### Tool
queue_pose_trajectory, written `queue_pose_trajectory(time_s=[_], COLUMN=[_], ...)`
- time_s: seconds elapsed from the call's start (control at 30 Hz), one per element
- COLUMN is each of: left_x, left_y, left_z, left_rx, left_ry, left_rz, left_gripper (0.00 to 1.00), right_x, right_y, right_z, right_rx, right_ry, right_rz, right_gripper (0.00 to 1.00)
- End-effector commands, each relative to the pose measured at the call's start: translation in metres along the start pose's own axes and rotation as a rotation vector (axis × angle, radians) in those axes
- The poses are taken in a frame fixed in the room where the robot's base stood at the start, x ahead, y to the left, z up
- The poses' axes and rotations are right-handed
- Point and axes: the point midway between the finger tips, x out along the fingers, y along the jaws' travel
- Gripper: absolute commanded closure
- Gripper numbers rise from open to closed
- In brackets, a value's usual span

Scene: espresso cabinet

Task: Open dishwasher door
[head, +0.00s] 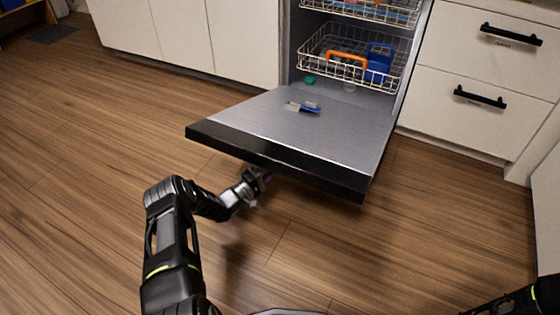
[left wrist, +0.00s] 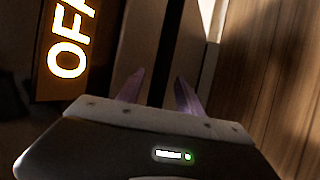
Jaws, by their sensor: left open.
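The dishwasher door (head: 325,125) is folded down, its inner face up and its dark front edge towards me. It looks close to level, above the floor. The dishwasher interior (head: 305,75) is exposed. My left gripper (head: 265,177) is at and partly under the door's near edge, left of its middle; the door hides part of it. In the left wrist view its two purple fingers (left wrist: 160,90) are spread with a gap, nothing clearly held between them. I cannot tell whether they touch the door. My right gripper is not in view; only part of my right arm shows.
A lower rack (head: 335,75) holds an orange item (head: 347,61) and a blue item (head: 379,62). An upper rack (head: 385,10) is above it. White drawers (head: 480,95) with black handles stand right. The wooden floor (head: 90,150) is clear to the left.

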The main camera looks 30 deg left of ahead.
Motion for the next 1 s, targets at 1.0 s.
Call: queue_pose_trajectory(time_s=[1.0], left_x=[-0.065], left_y=[0.0], left_z=[0.001], left_rx=[-0.002], left_ry=[-0.001], left_rz=[-0.001], left_gripper=[0.57], right_x=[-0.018], right_y=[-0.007], right_z=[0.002], right_rx=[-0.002], right_ry=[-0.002], right_rz=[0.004], right_gripper=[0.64])
